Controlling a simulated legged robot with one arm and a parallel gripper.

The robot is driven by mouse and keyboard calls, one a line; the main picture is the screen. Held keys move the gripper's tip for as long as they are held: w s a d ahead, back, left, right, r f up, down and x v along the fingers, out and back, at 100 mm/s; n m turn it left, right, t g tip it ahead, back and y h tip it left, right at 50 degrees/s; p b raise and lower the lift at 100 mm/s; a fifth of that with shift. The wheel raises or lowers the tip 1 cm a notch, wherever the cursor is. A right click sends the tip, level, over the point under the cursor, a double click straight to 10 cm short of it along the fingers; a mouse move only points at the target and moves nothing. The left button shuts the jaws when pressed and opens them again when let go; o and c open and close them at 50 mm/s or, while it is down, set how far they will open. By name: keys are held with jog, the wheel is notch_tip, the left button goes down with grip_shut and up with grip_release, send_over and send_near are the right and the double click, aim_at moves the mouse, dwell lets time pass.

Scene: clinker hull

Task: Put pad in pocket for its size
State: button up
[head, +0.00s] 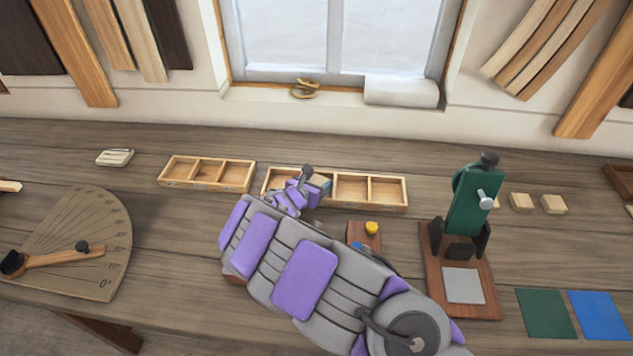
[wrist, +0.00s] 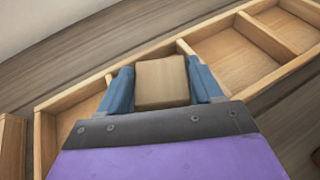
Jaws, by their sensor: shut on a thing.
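My gripper (head: 316,184) is shut on a pad, a small light-wood block (wrist: 162,82), held between two blue fingers in the wrist view. The pad's tan top (head: 321,181) shows slightly in the head view. The gripper is over the right wooden tray (head: 372,205), which is split into several pockets in a row. The pad appears over the second pocket from the left; its height above the floor is hard to tell. The two right pockets (head: 387,190) look empty. The gripper hides part of the left pockets. A second tray (head: 207,186) with three empty pockets stands left.
Two similar blocks (head: 521,202) (head: 553,204) lie at the right. A green press-like fixture (head: 466,205) stands on a wooden base, with green (head: 546,313) and blue (head: 600,315) sheets beside it. A small board with a yellow knob (head: 371,229) sits near my arm. A protractor board (head: 75,240) lies left.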

jog(key=o, duration=0.8)
jog(key=shift+a+f, duration=0.1)
jog(key=shift+a, duration=0.05)
jog(key=shift+o, duration=0.2)
jog(key=shift+r, duration=0.55)
jog(key=p+v, duration=0.3)
jog(key=v, duration=0.9)
jog(key=shift+r, duration=0.15)
